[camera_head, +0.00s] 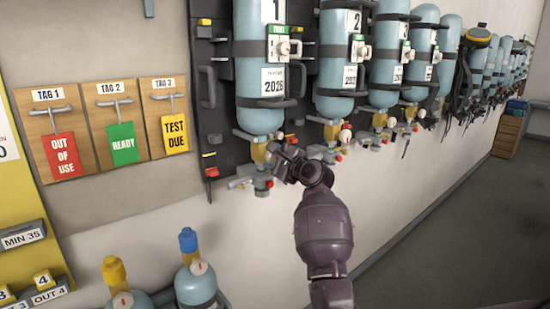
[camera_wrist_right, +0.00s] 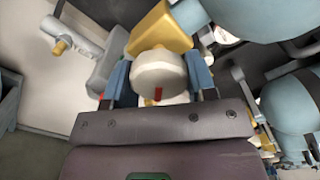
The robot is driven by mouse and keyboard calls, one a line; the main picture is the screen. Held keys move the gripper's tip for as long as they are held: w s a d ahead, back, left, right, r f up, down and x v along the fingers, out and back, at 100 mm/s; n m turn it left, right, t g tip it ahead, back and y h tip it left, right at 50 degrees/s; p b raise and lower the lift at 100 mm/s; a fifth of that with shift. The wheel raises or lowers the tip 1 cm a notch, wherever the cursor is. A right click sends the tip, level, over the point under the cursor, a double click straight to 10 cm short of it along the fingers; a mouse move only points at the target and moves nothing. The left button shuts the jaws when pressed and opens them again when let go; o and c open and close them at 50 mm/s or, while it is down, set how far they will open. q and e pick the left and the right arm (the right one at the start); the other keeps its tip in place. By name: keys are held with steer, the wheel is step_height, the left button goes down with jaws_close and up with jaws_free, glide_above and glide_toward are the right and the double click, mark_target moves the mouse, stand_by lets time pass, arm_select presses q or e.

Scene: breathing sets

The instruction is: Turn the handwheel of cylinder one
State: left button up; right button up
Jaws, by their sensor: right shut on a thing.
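Cylinder one (camera_head: 260,80) is a light blue cylinder hanging upside down on a dark back panel, marked 1 and 2026. Its brass valve (camera_head: 260,153) is at the bottom end. My right gripper (camera_head: 277,160) reaches this valve from the right and below. In the right wrist view, the white, round handwheel (camera_wrist_right: 158,72) with a red mark sits between my two blue-grey fingers, which are shut on it. The brass valve body (camera_wrist_right: 160,35) is behind it. In the head view, my gripper hides the handwheel. My left gripper is not in view.
Cylinder two (camera_head: 342,60) and several more sets hang in a row to the right. Tag boards (camera_head: 115,120) are on the wall at left. Two small blue cylinders, one with a blue top (camera_head: 188,240), stand below left. Floor at right (camera_head: 450,220) is clear.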

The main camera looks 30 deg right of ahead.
steer(key=shift+a+m, duration=0.1)
steer(key=shift+m, duration=1.7)
steer(key=o, duration=0.9)
steer(key=s, duration=0.3)
steer(key=s+b, duration=0.1)
steer(key=s, duration=0.6)
steer(key=shift+s+d, duration=0.4)
steer(key=shift+f, duration=0.1)
